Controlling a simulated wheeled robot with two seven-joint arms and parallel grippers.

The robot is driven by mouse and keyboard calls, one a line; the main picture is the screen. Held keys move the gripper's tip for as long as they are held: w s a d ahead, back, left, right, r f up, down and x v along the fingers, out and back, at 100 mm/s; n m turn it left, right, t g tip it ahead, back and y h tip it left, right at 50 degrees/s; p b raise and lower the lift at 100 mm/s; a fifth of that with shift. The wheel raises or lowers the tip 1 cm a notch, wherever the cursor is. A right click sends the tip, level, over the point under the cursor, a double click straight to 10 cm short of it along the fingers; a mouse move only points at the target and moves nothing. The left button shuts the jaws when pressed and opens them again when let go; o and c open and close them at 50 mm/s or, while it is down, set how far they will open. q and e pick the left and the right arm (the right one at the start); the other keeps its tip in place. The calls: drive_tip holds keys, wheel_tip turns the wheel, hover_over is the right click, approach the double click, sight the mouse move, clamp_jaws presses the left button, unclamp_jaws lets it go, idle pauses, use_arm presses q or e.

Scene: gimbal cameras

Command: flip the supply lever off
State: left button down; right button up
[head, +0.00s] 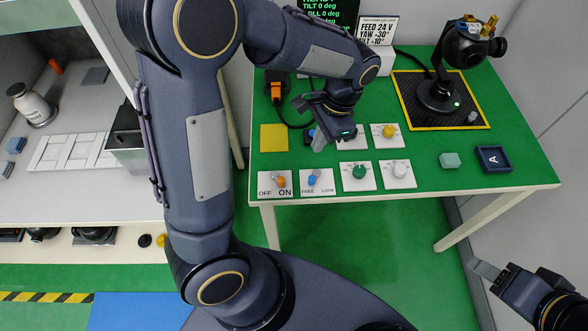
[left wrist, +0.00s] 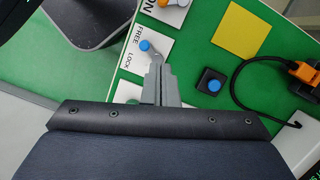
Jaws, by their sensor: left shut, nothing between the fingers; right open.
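The supply lever (head: 281,183) is an orange-tipped toggle on a white plate marked OFF and ON, at the table's front left. Its tip appears to lean towards ON. In the left wrist view the orange tip (left wrist: 180,3) is cut by the top edge, beside the ON label. My left gripper (head: 319,144) is shut and empty, above the panel, behind and to the right of the supply lever and apart from it. In the left wrist view its fingers (left wrist: 157,65) overlap the FREE/LOCK plate. My right gripper (head: 488,275) is open and empty, off the table's front right.
A blue FREE/LOCK lever (head: 312,180) sits just right of the supply plate. Green (head: 359,172), white (head: 399,170) and yellow (head: 389,131) knobs stand further right. A blue push button (left wrist: 214,85) and yellow square (head: 274,138) lie behind. A gimbal camera (head: 437,93) stands back right.

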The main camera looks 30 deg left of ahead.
use_arm(q)
drive_tip(key=x, duration=1)
drive_tip(key=s+a, duration=0.2)
drive_tip(key=shift+s+a+p, duration=0.1)
drive_tip(key=shift+s+p, duration=0.2)
drive_tip(key=shift+s+a, duration=0.2)
drive_tip(key=shift+s, duration=0.05)
